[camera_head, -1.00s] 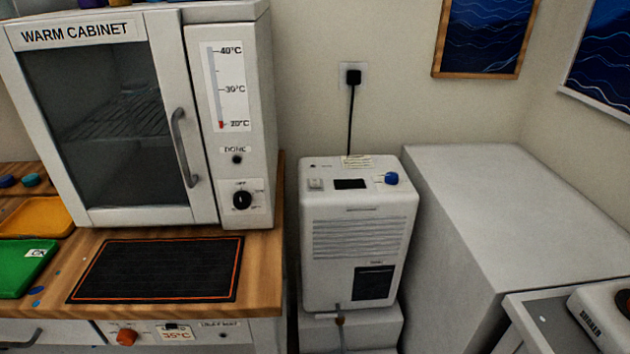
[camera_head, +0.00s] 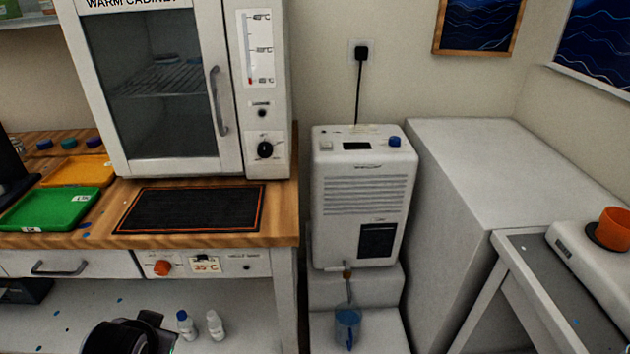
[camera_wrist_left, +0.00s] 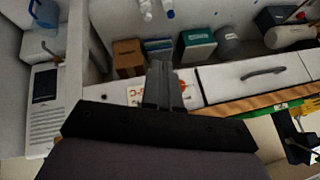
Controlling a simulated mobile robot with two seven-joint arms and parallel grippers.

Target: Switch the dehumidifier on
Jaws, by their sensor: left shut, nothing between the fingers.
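The white dehumidifier (camera_head: 332,215) stands on a white stepped block between the wooden bench and a large white box. Its top has a dark display (camera_head: 357,146), a blue knob (camera_head: 394,141) on the right and a small pale switch (camera_head: 326,146) on the left. Whether it is running cannot be told. In the left wrist view the dehumidifier (camera_wrist_left: 42,112) shows at the left edge. My left gripper (camera_wrist_left: 161,72) is shut and empty, in front of the bench drawers and apart from the dehumidifier. My right gripper is in neither view.
A blue jug (camera_head: 348,328) stands below the dehumidifier's drain. The warm cabinet (camera_head: 266,90) and black mat (camera_head: 190,209) are on the bench at left. The white box (camera_head: 500,170) closes off the right. An orange cup (camera_head: 614,228) sits on a device at far right.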

